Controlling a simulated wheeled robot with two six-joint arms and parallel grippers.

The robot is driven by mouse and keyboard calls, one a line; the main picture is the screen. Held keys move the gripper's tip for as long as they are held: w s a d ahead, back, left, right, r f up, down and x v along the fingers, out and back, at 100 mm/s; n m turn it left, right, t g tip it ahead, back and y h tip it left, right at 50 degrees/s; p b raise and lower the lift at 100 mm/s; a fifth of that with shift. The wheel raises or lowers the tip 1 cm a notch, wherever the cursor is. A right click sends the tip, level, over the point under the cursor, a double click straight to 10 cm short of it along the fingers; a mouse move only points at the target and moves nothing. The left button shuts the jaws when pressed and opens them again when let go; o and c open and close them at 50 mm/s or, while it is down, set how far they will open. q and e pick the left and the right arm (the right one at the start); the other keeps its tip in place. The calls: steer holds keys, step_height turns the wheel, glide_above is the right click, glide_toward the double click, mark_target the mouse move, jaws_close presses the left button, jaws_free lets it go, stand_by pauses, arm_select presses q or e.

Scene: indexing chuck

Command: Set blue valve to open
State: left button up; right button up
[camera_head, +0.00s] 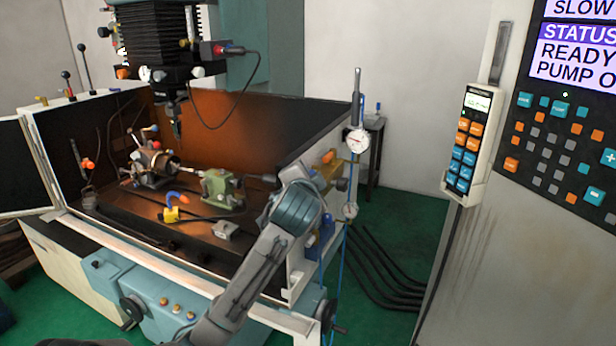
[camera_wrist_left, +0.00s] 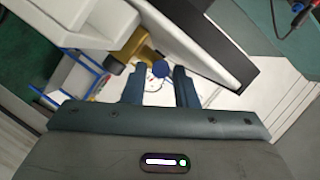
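In the left wrist view a brass-yellow fitting (camera_wrist_left: 128,50) carries a round blue knob (camera_wrist_left: 161,69), which appears to be the blue valve. The knob lies ahead of and between the fingertips of my left gripper (camera_wrist_left: 158,72). Its fingers are apart, and I cannot tell whether they touch the knob. In the head view my left arm reaches to the right wall of the machine enclosure, beside a yellow fitting (camera_head: 329,171). The wrist hides the fingers there. A second blue part (camera_head: 313,244) sits lower on that wall. My right gripper is not in view.
A round gauge (camera_head: 357,140) on a vertical rod stands just right of the arm, with another gauge (camera_head: 350,211) below. A hanging keypad (camera_head: 468,143) and control panel (camera_head: 570,110) stand at right. Dark cables (camera_head: 380,265) cross the green floor.

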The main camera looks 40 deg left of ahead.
arm_select(q)
steer(key=shift+w+a+f, duration=0.1)
steer(key=shift+w+a, duration=0.05)
steer(key=shift+w, duration=0.1)
jaws_close()
